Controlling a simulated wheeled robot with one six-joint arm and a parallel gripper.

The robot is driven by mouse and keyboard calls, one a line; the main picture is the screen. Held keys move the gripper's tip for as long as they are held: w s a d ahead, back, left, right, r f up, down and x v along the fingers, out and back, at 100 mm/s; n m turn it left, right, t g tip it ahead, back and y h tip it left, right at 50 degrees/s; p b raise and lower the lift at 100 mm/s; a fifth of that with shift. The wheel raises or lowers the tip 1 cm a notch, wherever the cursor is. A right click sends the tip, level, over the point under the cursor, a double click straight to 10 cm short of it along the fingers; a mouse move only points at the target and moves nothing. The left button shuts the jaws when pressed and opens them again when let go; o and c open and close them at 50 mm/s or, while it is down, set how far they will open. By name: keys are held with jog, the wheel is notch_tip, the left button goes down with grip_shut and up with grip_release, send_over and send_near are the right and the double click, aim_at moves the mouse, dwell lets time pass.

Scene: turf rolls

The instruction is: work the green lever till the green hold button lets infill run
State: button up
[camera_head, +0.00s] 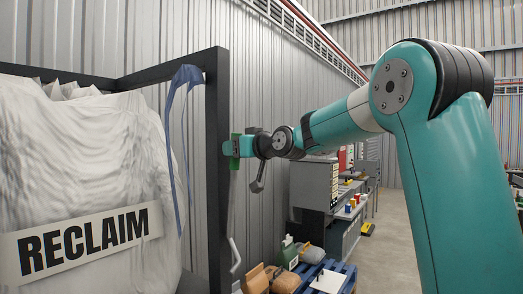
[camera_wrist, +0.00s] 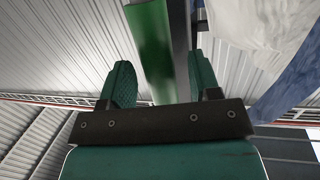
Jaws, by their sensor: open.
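A green bar, seemingly the green lever's grip (camera_head: 234,163), stands upright beside the black frame post in the head view. In the wrist view the green bar (camera_wrist: 150,45) runs between my two teal fingers, with visible gaps beside it. My gripper (camera_head: 236,147) is at the bar's height, open around or just short of it; the exact depth is unclear. My gripper (camera_wrist: 159,68) holds nothing. A thin pale rod hangs below the green bar. I cannot make out the green hold button.
A white bulk bag with a RECLAIM sign (camera_head: 84,240) hangs in a black frame (camera_head: 217,180) close left of my gripper. A grey console (camera_head: 315,185) and bench with small coloured parts stand behind. Sacks and a blue pallet (camera_head: 335,268) lie low; the floor at right is clear.

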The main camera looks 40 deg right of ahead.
jog(key=s+d+b, duration=0.1)
jog(key=s+b, duration=0.2)
jog(key=s, duration=0.5)
jog(key=s+d+r+b, duration=0.1)
jog(key=s+b, duration=0.3)
jog(key=s, duration=0.3)
jog(key=shift+s+d+r, duration=0.25)
jog(key=shift+s, duration=0.1)
